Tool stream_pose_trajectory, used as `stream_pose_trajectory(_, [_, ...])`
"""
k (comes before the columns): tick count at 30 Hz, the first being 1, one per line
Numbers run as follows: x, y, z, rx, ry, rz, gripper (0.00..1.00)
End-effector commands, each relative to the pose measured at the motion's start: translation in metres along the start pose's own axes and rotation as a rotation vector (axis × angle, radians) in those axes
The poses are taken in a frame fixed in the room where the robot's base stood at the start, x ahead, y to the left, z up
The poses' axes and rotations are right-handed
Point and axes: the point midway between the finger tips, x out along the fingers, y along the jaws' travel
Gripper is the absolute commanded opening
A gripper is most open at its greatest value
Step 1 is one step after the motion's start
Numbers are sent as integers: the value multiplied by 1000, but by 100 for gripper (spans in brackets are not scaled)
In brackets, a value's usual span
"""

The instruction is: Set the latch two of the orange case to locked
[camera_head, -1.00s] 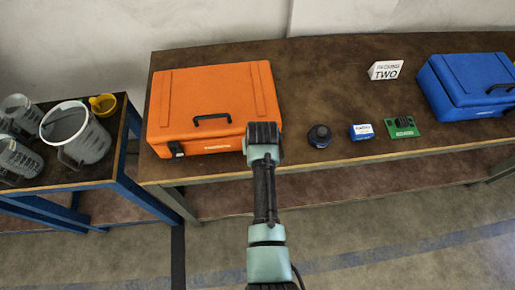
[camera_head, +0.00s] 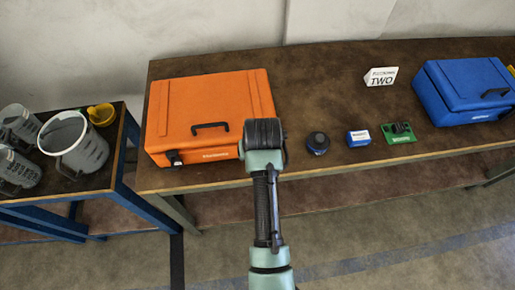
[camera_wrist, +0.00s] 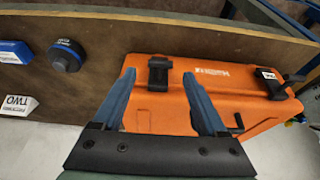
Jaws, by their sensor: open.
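The orange case (camera_head: 210,105) lies shut on the brown bench, its handle (camera_head: 210,128) on the lid. Its front edge carries two black latches. One latch (camera_head: 174,158) is at the left in the head view; in the wrist view this latch (camera_wrist: 267,78) bears a small white label I cannot read surely. The other latch (camera_wrist: 158,75) is hidden behind my arm in the head view. My gripper (camera_wrist: 158,77) is open, its blue fingers either side of this unlabelled latch in the picture, with no clear contact. I cannot tell whether either latch is locked.
Right of the case stand a dark round part (camera_head: 318,143), a small blue box (camera_head: 358,138), a green board (camera_head: 399,132), a sign (camera_head: 381,76) reading TWO and a blue case (camera_head: 465,90). Grey jugs (camera_head: 75,145) stand on a side table at left.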

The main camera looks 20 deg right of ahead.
Motion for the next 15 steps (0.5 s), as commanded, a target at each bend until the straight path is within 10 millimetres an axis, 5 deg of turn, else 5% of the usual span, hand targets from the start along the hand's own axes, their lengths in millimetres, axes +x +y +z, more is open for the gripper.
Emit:
stream_pose_trajectory(7, [-37,0,-1,0,3,0,75])
stream_pose_trajectory(15, [-46,0,0,0,-1,0,75])
